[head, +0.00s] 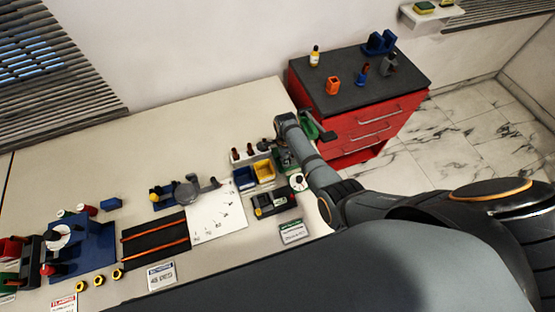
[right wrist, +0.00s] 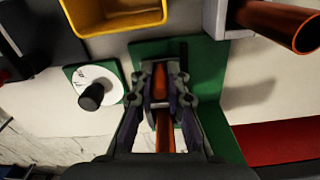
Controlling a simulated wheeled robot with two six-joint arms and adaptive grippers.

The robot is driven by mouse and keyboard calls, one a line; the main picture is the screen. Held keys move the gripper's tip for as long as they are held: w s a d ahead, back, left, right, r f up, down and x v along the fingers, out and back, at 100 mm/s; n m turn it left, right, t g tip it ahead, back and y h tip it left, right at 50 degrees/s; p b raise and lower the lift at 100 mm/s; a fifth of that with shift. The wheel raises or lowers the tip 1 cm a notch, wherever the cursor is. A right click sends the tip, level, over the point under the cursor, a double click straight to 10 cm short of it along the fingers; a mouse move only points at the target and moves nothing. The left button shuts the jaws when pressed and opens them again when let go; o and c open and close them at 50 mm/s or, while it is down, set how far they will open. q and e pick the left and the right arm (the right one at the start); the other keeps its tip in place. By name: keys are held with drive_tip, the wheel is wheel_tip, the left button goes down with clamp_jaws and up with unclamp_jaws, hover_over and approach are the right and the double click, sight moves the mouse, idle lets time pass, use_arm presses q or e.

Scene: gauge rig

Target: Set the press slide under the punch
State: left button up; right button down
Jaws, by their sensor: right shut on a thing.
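The green press (head: 286,159) stands at the right end of the bench, partly hidden behind my right arm. Its green base (right wrist: 209,66) fills the middle of the right wrist view. My right gripper (right wrist: 161,84) is over this base, shut on an orange-brown part (right wrist: 164,132) that looks like the press slide's handle. The fingers hide most of the slide. I cannot tell from these views whether the slide sits under the punch. The punch itself cannot be made out. My left gripper is not in view.
A white dial with a black knob (right wrist: 92,95) stands close beside the green base. The yellow bin (head: 263,172) and a white rack with brown-topped bottles (head: 248,152) are also close. The red cabinet (head: 358,128) stands beyond the bench end. The bench's back part is clear.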

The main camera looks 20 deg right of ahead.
drive_tip(key=shift+d, duration=0.7)
drive_tip(key=c, duration=1.3)
unclamp_jaws()
drive_tip(key=shift+c, duration=0.2)
wheel_tip(320, 180, up, 12)
